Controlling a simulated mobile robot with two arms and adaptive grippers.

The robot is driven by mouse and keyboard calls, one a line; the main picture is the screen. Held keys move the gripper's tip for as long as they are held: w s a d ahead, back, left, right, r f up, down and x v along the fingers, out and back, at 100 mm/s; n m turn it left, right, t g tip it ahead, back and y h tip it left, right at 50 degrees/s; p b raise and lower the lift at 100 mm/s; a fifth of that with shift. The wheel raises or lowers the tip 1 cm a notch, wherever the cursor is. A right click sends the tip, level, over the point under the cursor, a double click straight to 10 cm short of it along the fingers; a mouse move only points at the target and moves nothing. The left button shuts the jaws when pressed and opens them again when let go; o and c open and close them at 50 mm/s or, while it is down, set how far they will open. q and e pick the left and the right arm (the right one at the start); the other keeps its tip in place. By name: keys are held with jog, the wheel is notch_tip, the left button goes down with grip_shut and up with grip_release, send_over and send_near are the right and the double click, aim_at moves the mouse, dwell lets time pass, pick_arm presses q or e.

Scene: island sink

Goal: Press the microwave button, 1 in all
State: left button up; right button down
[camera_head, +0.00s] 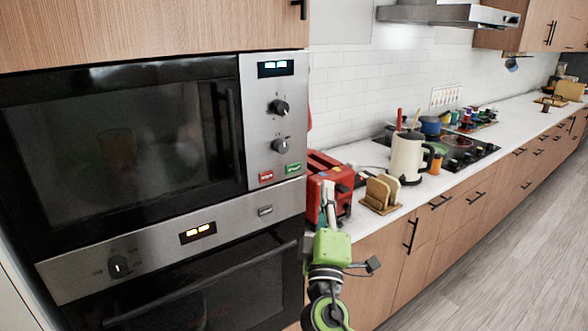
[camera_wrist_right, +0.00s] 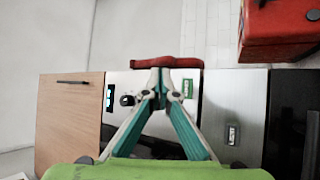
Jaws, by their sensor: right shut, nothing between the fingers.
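The microwave (camera_head: 120,130) is built into the cabinet at the left of the head view. Its silver panel (camera_head: 262,110) has a lit display, two black knobs, a red button (camera_head: 266,177) and a green button (camera_head: 293,168). My right gripper (camera_head: 328,185) is shut and empty, to the right of and below the buttons, in front of the red toaster. In the right wrist view my gripper's fingertips (camera_wrist_right: 160,78) point towards the panel, with the green button (camera_wrist_right: 187,88) just right of them. The red button cannot be made out there. My left gripper is not in view.
An oven (camera_head: 190,290) with its own knob and display sits below the microwave. The red toaster (camera_head: 318,165), a toast rack (camera_head: 381,193) and a cream kettle (camera_head: 407,157) stand on the counter to the right. A red thing (camera_wrist_right: 167,62) shows beyond the fingertips.

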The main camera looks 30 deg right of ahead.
aim_at(294, 168)
jog(key=shift+w, duration=0.1)
jog(key=shift+w+a+b, duration=0.2)
jog(key=shift+w+b, duration=0.2)
jog(key=shift+w, duration=1.8)
jog(key=shift+w+a+b, duration=0.2)
jog(key=shift+w+b, duration=0.15)
jog(key=shift+w, duration=1.8)
jog(key=shift+w+f+b, duration=0.1)
jog(key=shift+w+b, duration=0.05)
jog(key=shift+b, duration=0.15)
jog(key=shift+w, duration=0.25)
